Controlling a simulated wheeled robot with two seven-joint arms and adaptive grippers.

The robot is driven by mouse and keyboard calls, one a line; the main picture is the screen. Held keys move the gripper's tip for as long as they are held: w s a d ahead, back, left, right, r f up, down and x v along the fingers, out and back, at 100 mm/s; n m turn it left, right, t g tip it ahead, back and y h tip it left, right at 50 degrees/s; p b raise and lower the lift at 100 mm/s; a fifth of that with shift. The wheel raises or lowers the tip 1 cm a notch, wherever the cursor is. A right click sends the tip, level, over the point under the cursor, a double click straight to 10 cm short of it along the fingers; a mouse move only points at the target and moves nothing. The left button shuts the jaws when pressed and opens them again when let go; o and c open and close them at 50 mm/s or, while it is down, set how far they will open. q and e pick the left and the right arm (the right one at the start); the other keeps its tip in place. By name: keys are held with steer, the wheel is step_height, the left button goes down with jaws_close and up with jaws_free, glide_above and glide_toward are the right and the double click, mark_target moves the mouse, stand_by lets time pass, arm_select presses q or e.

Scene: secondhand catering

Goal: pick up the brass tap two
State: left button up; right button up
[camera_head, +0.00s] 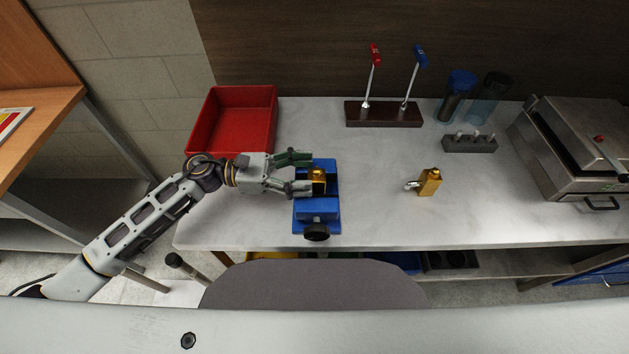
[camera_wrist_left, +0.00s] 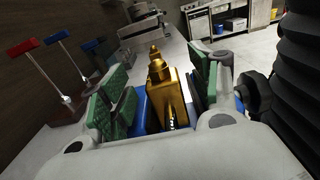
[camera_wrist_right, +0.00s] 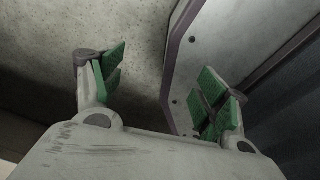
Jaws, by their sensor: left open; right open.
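One brass tap (camera_head: 318,174) sits in the blue vise (camera_head: 318,210) on the bench. A second brass tap (camera_head: 429,182) stands on the bare bench to its right, with a silvery spout on its left. I cannot tell which is number two. My left gripper (camera_head: 309,172) is open at the vise. In the left wrist view the tap in the vise (camera_wrist_left: 168,95) stands upright between the green finger pads, with gaps on both sides. My right gripper (camera_wrist_right: 163,88) is open and empty in its wrist view, away from both taps; the head view does not show it.
A red bin (camera_head: 234,120) stands behind my left arm. A dark block with red and blue handled levers (camera_head: 384,114) stands at the back. A grey peg block (camera_head: 469,144), bottles (camera_head: 456,95) and a metal press (camera_head: 572,150) are at right. The bench's middle is clear.

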arm_select(q)
steer(key=shift+w+d+r+p, duration=0.15)
steer(key=shift+d+p, duration=0.15)
steer(key=shift+d, duration=1.15)
arm_select(e)
steer(key=a, duration=0.2)
steer(key=s+a+r, duration=0.1)
